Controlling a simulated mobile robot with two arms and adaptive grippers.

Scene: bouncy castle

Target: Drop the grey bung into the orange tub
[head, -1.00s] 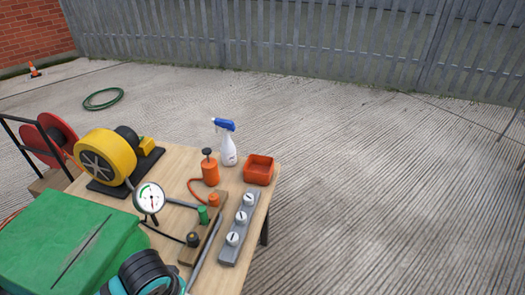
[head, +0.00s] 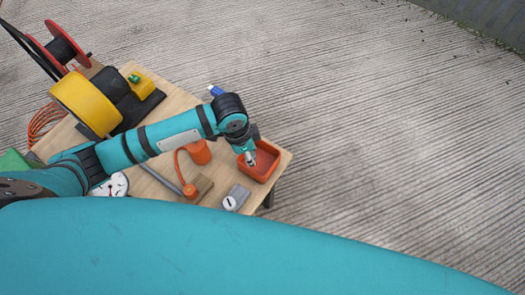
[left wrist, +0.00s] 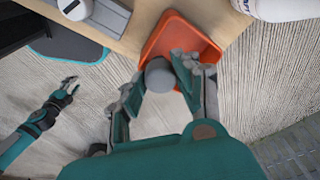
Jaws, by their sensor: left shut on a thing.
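The orange tub (head: 272,168) stands at the right corner of the table in the head view. My left gripper (head: 250,158) reaches over it, partly hiding its inside. In the left wrist view, my left gripper (left wrist: 161,82) is shut on the grey bung (left wrist: 159,77), a dark grey plug held between its fingertips. The bung appears against the near rim and opening of the orange tub (left wrist: 172,24); its height above the tub is hard to tell. My right gripper (left wrist: 70,86) shows at the left of that view, away from the table, empty, its fingers apart.
A white spray bottle with a blue head (head: 216,90) stands close behind the tub. An orange pump (head: 199,152), a grey block with a white knob (head: 236,198) and a yellow blower (head: 84,103) share the table. Concrete floor lies open to the right.

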